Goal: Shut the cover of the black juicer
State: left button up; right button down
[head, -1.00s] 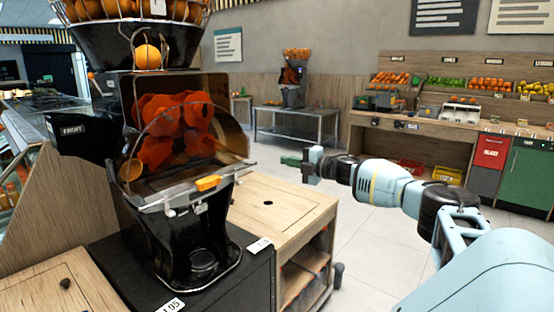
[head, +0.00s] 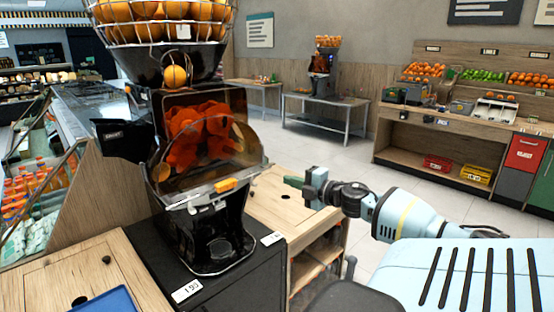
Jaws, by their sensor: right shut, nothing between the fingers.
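The black juicer (head: 222,245) stands on a black cabinet, with a wire basket of oranges on top. Its transparent cover (head: 235,155) is tilted out from the front, and the red-orange pressing drums show behind it. An orange latch (head: 226,185) sits on the bar at the cover's lower edge. My right gripper (head: 294,182) is shut and empty, to the right of the juicer and apart from it, at about the height of the latch. My left gripper is not in view.
A wooden cart (head: 275,200) stands right of the juicer, below my right gripper. A blue tray (head: 108,301) lies on the wooden counter at lower left. A second juicer (head: 322,72) on a metal table (head: 330,106) and fruit shelves are farther back. Open floor lies between.

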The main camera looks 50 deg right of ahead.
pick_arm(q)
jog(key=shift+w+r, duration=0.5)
pick_arm(e)
jog(key=shift+s+r+h, duration=0.3)
jog(key=shift+s+r, duration=0.55)
jog(key=shift+s, duration=0.05)
pick_arm(q)
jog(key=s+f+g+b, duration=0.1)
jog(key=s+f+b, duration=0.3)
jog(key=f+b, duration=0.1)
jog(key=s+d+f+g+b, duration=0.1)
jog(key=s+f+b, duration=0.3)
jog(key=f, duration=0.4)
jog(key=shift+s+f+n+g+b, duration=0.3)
jog(key=shift+b, duration=0.6)
pick_arm(e)
jog(key=w+d, duration=0.2)
jog(key=w, duration=1.1)
jog(key=shift+d+f, duration=0.25)
jog(key=shift+d, duration=0.1)
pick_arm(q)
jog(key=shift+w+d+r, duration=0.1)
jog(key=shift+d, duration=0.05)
pick_arm(e)
jog(key=shift+r, duration=0.1)
